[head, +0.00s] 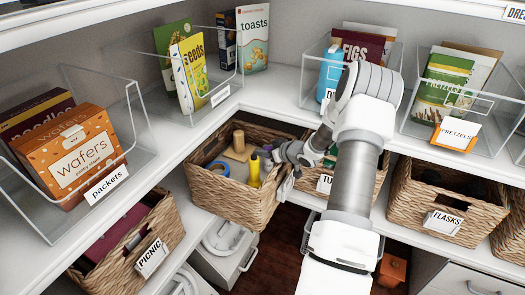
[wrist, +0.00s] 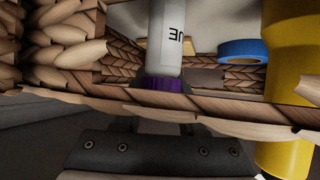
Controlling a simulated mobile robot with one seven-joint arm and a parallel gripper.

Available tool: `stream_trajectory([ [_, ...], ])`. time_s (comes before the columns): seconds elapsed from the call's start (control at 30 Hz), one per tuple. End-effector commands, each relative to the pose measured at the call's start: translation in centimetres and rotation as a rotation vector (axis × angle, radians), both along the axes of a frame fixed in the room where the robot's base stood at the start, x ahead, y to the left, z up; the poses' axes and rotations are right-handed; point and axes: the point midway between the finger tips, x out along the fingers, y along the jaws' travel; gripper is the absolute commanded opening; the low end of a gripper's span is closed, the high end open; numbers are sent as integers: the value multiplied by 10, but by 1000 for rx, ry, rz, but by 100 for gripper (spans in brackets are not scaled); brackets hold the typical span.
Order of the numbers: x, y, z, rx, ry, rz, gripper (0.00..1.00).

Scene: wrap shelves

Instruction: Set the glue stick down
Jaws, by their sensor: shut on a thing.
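The glue stick is a white tube (wrist: 165,40) with dark lettering and a purple cap (wrist: 163,84) in the wrist view, its cap end towards my gripper. My gripper (head: 268,155) reaches over the right side of a wicker basket (head: 228,203) in the corner of the shelf, and is shut on the glue stick. In the wrist view, the basket's woven rim (wrist: 220,105) crosses between the camera and the fingertips and partly hides them. In the head view, the glue stick is too small and covered by the gripper to make out clearly.
The basket also holds a blue tape roll (head: 216,168), a yellow item (head: 254,171) close to my gripper, and a wooden block (head: 238,144). Another wicker basket (head: 310,181) stands just right. Clear bins with packets line the shelf above.

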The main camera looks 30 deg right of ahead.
Motion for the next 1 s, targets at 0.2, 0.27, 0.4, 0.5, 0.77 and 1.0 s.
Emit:
stream_trajectory([
  [0.2,0,1,-4,0,0,1,0],
  [0.27,0,0,-3,0,0,1,51],
  [0.4,0,1,-3,0,0,1,70],
  [0.5,0,1,-3,0,0,1,70],
  [0.77,-3,-1,4,0,0,-1,70],
  [1.0,-42,-7,28,-1,1,-2,70],
])
